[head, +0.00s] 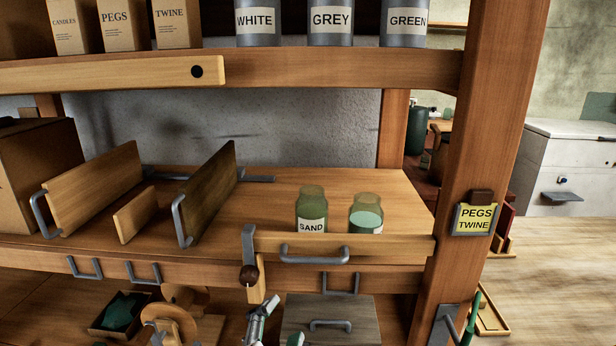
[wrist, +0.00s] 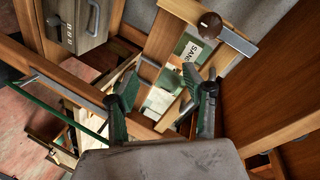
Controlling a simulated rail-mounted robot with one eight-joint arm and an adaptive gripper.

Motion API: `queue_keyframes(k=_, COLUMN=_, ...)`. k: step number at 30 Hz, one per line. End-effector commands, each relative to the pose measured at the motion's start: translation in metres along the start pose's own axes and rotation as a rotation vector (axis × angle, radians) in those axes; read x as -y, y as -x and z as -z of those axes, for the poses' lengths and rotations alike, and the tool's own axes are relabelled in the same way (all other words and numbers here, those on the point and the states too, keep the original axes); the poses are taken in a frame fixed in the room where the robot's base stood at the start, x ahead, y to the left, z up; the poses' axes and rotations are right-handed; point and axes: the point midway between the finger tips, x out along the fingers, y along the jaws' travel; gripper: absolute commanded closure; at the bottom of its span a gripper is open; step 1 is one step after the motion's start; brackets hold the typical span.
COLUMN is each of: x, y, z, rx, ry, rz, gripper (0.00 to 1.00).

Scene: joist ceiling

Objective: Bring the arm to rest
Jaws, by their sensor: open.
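My gripper (wrist: 166,92) is open in the wrist view, its two dark green fingers apart with nothing seen held between them. In the head view, parts of my gripper (head: 276,322) show at the bottom edge, below the shelf front and left of a grey drawer-like panel. The rest of my arm is mostly out of the picture there. Two glass jars, one labelled SAND (head: 311,210) and one with pale green contents (head: 366,212), stand upright on the middle shelf behind a wooden bar (head: 390,245). The SAND jar also shows beyond the fingers in the wrist view (wrist: 188,62).
The bar has a metal handle (head: 314,254) and a dark round knob (head: 249,275) at its left end. Wooden dividers (head: 95,188) stand on the shelf at left. A thick post (head: 480,130) rises at right. A panel with a handle (head: 330,325) lies close by my gripper.

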Motion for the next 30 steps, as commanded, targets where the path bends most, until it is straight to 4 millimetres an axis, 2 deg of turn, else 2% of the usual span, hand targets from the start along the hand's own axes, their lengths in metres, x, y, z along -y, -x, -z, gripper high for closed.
queue_keyframes(k=1, x=-0.006, y=-0.011, z=0.014, rx=0.001, ry=0.057, rz=-0.053, gripper=0.54)
queue_keyframes(k=6, x=-0.032, y=-0.037, z=0.043, rx=0.067, ry=0.271, rz=-0.212, gripper=0.54)
queue_keyframes(k=12, x=-0.061, y=-0.054, z=0.078, rx=0.195, ry=0.480, rz=-0.352, gripper=0.54)
queue_keyframes(k=21, x=-0.095, y=-0.059, z=0.127, rx=0.432, ry=0.709, rz=-0.439, gripper=0.54)
queue_keyframes(k=30, x=-0.110, y=-0.049, z=0.171, rx=0.634, ry=0.865, rz=-0.376, gripper=0.54)
